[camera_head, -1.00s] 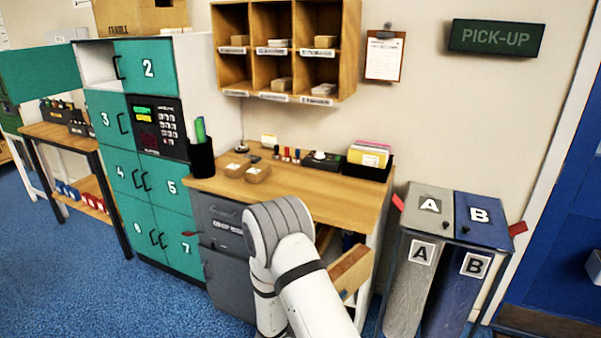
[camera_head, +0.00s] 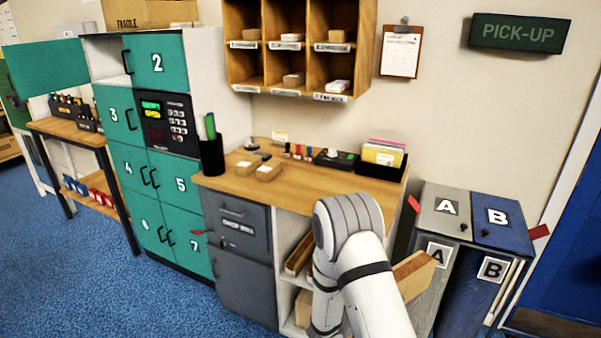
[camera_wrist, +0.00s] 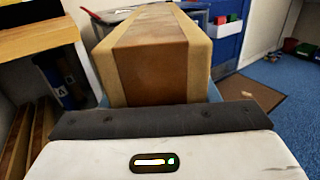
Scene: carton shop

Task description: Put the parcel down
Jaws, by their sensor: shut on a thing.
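In the head view my white arm hides the gripper. A brown carton end, likely the parcel (camera_head: 414,275), shows to the right of the arm, in front of the bins. The parcel appears held in the air. Its underside is hidden.
A wooden counter (camera_head: 320,189) carries two small cartons (camera_head: 269,171), a pen cup (camera_head: 212,156) and a card tray (camera_head: 378,165). Open shelves lie under it. Teal lockers (camera_head: 186,186) stand left, one door open. Bins A (camera_head: 441,226) and B (camera_head: 503,235) stand right. Blue floor is clear at left.

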